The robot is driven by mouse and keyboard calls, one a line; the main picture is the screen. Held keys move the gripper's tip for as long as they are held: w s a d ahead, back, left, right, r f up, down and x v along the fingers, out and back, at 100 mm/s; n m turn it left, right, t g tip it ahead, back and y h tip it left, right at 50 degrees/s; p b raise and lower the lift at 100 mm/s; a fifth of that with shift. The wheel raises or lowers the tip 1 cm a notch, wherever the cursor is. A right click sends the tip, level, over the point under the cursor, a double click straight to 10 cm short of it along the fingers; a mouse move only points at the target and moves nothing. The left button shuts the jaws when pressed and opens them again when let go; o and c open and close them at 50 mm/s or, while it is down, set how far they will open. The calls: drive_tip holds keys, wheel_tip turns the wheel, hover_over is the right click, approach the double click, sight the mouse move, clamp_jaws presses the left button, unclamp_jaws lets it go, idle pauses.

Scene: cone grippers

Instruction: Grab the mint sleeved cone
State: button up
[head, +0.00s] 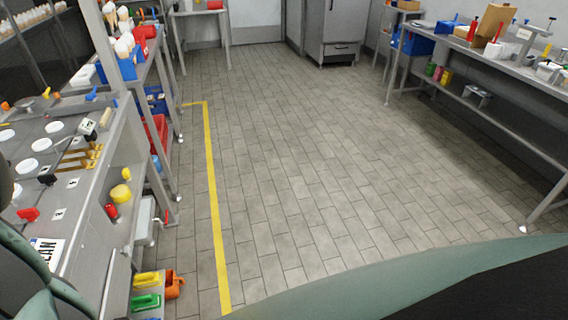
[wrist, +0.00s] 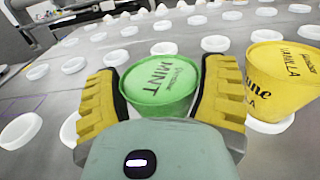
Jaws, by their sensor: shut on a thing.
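The mint sleeved cone (wrist: 160,84) has a green sleeve with "MINT" printed on its top. In the wrist view it sits between the two yellow ridged fingers of my gripper (wrist: 164,100). The fingers are closed against its left and right sides. The lower part of the cone is hidden by my gripper's body. The head view does not show the cone or the gripper fingers.
A yellow vanilla cone (wrist: 283,80) stands close to the right finger, in a white ring. Several empty white rings, such as one at the left (wrist: 20,130), cover the grey surface. In the head view, the tiled floor (head: 300,150) is clear.

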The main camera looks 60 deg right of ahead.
drive_tip(key=c, duration=0.5)
